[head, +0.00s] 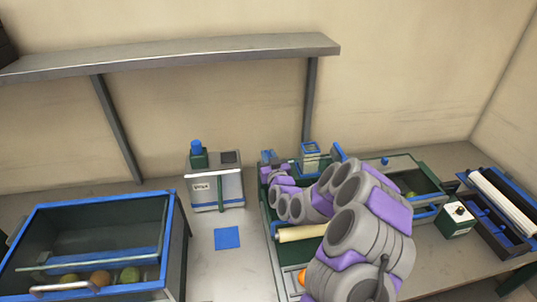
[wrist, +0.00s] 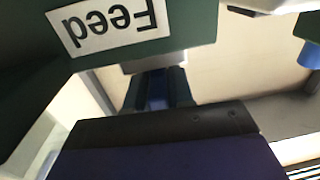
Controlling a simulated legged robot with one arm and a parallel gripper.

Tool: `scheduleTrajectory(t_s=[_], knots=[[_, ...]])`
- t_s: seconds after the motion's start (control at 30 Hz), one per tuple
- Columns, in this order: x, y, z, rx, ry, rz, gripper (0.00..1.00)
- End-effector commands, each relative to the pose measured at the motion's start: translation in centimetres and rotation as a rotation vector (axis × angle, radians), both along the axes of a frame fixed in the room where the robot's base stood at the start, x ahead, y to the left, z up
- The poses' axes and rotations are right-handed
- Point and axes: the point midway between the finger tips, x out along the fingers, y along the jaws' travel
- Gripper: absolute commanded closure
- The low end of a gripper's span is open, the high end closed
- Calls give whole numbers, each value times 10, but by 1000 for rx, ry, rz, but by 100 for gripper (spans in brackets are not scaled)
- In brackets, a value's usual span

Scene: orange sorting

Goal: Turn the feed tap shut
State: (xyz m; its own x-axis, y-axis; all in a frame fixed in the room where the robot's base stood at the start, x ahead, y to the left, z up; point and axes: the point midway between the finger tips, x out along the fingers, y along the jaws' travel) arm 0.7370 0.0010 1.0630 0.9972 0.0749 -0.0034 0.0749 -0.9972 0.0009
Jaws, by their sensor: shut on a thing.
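The "Feed" label (wrist: 110,22) is upside down on a dark green housing at the top left of the wrist view, close to my gripper. My gripper (wrist: 157,102) reaches forward from the dark wrist body, with its narrow fingers shut on a blue part between them, which appears to be the feed tap's handle (wrist: 157,88). In the head view my gripper (head: 270,168) is at the back left corner of the green-framed machine (head: 267,225), by a small blue part. My arm hides much of this area, and the tap's exact angle cannot be told.
A blue-rimmed bin (head: 105,202) with several fruits stands at left. A white and green box with a blue knob (head: 215,187) and a blue square (head: 227,238) lie between bin and machine. A shelf (head: 180,55) hangs above. A roller tray (head: 500,205) is at right.

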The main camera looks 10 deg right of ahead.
Motion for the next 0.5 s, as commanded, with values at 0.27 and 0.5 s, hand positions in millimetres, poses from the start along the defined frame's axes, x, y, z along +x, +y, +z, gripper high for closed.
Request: scheduleTrajectory(t_s=[0.27, 0.5], knots=[[0, 2, 1, 0, 0, -76, 100], [0, 0, 0, 0, -1, -91, 100]])
